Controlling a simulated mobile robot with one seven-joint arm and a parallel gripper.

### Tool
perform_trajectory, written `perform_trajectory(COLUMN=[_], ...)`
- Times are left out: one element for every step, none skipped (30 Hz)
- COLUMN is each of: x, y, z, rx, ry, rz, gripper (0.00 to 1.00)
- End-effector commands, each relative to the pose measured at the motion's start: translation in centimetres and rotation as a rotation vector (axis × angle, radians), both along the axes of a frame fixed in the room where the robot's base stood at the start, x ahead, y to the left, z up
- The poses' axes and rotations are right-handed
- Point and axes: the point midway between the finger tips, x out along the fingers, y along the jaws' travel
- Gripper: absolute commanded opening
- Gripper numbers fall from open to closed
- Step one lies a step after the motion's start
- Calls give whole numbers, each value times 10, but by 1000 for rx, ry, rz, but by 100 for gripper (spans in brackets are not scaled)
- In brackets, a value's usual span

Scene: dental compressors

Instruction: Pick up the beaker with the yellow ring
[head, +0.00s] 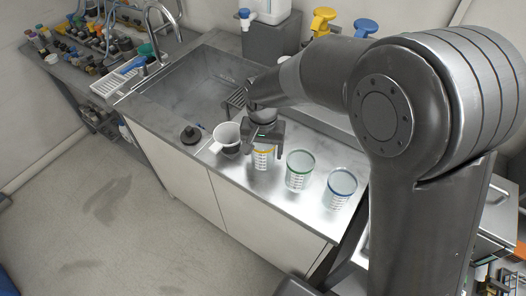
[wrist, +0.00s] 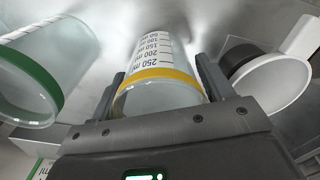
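The beaker with the yellow ring (wrist: 160,77) is a clear cup with a printed scale, seen between the fingers of my gripper (wrist: 162,82) in the wrist view. One finger is on each side, very close to its wall just below the ring; I cannot tell whether both touch. In the head view the beaker (head: 263,159) appears upright on the metal counter (head: 240,177), directly below my gripper (head: 264,143), which hides its upper part. Whether its base rests on the counter is not clear.
A green-ringed beaker (head: 299,171) and a blue-ringed beaker (head: 340,187) stand to the right. Behind are a sink (head: 195,85) and yellow-topped and blue-topped bottles.

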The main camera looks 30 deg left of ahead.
Motion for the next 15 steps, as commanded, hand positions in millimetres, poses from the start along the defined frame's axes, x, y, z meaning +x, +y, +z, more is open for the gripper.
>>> perform_trajectory(x=[0, 0, 0, 0, 0, 0, 0, 0, 0, 0, 0, 0, 0, 0, 0], y=[0, 0, 0, 0, 0, 0, 0, 0, 0, 0, 0, 0, 0, 0, 0], z=[0, 0, 0, 0, 0, 0, 0, 0, 0, 0, 0, 0, 0, 0, 0], rx=[0, 0, 0, 0, 0, 0, 0, 0, 0, 0, 0, 0, 0, 0, 0], ry=[0, 0, 0, 0, 0, 0, 0, 0, 0, 0, 0, 0, 0, 0, 0], rz=[0, 0, 0, 0, 0, 0, 0, 0, 0, 0, 0, 0, 0, 0, 0], gripper=[69, 67, 64, 61, 59, 56, 53, 51, 47, 45, 42, 40, 40, 40, 40])
